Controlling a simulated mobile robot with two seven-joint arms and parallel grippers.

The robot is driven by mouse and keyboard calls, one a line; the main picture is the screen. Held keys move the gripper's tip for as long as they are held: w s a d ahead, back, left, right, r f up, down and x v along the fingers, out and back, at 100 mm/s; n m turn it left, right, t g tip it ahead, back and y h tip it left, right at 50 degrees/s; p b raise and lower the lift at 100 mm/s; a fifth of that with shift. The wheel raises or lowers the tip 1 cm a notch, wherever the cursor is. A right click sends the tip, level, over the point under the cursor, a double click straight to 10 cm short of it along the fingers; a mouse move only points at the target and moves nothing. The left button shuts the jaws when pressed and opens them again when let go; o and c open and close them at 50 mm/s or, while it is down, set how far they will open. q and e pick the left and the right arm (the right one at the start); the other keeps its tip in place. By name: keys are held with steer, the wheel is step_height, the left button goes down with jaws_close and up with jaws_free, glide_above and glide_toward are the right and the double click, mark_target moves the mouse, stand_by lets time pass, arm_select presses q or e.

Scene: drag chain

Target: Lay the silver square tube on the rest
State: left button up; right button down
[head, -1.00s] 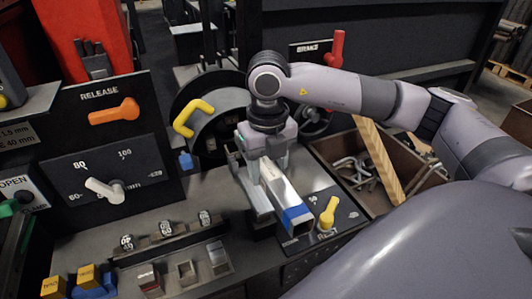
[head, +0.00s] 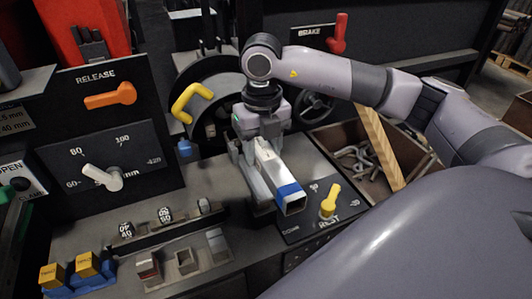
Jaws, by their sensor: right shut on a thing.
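The silver square tube (head: 268,160) has a blue band near its open near end. My right gripper (head: 262,138) is shut on it from above, toward its far end. The tube points toward the front right of the bench. A grey metal support (head: 258,187), which looks like the rest, lies under and just left of the tube. I cannot tell whether the tube touches it. A yellow lever (head: 330,200) stands on a black panel marked REST, right of the tube's near end. My left gripper is not in view.
A yellow handle (head: 190,101) on a dark round drum stands behind and left of my right gripper. A brown bin (head: 410,150) with metal pieces and a wooden slat is at right. Small blocks line the bench front. An orange RELEASE lever (head: 110,95) and white knob (head: 102,178) are at left.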

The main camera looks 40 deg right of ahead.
steer(key=shift+w+d+f+b, duration=0.15)
steer(key=shift+w+f+b, duration=0.25)
steer(key=shift+w, duration=0.35)
steer(key=shift+w+d+f+b, duration=0.25)
steer(key=shift+w+f, duration=0.2)
steer(key=shift+w, duration=0.3)
steer(key=shift+w+d+f+b, duration=0.1)
steer(key=shift+w+f+b, duration=0.35)
steer(key=shift+w, duration=0.3)
steer(key=shift+f+b, duration=0.55)
steer(key=shift+f, duration=0.7)
steer(key=shift+c, duration=2.3)
jaws_free()
steer(key=shift+s+f, duration=0.1)
